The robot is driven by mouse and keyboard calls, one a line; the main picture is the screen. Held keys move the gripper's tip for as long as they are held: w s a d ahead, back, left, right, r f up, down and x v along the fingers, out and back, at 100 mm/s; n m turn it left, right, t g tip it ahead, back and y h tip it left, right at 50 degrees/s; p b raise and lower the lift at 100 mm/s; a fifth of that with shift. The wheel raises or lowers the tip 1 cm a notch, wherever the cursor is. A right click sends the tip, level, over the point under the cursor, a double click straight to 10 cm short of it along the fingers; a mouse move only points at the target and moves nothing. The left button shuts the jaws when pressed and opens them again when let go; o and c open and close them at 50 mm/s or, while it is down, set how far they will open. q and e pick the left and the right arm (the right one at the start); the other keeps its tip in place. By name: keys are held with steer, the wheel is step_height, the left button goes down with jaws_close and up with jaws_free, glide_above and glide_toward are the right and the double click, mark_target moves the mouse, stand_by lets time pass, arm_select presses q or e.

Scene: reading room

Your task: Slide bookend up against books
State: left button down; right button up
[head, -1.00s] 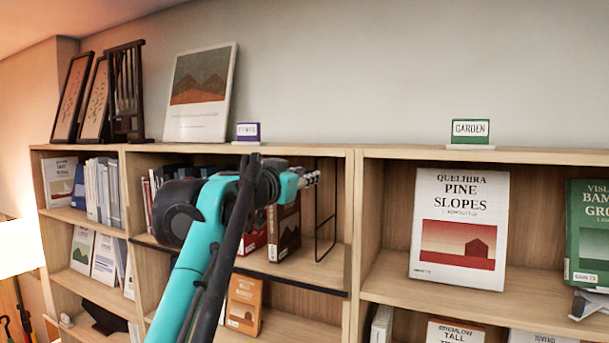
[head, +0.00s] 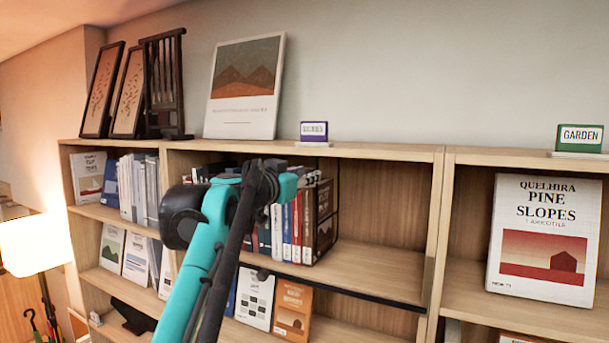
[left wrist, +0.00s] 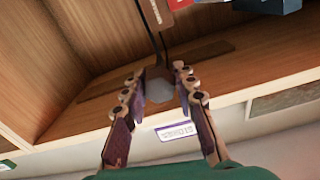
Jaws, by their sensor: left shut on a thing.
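The black wire bookend (head: 338,190) stands upright on the middle shelf board, at the right end of a row of books (head: 290,230). The last book, a brown one (head: 325,215), is right beside it; I cannot tell whether they touch. My left gripper (head: 312,180) is at the upper part of the bookend and shut on it. Its own arm hides part of the books. In the left wrist view the bookend's dark wire (left wrist: 163,42) runs up from between the fingers (left wrist: 160,88), with book ends at the top edge. My right gripper is out of view.
The shelf board (head: 375,268) right of the bookend is bare up to the upright divider (head: 436,235). A purple label sign (head: 314,131) stands on the case top above. A Pine Slopes book (head: 543,240) faces out in the right bay.

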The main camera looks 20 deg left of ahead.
arm_select(q)
steer(key=shift+d+f, duration=0.1)
steer(key=c, duration=1.2)
jaws_free()
steer(key=shift+s+a, duration=0.2)
steer(key=shift+s, duration=1.8)
steer(key=shift+s+a, duration=0.2)
steer(key=shift+s, duration=1.75)
steer(key=shift+s+a, duration=0.2)
steer(key=shift+s, duration=1.8)
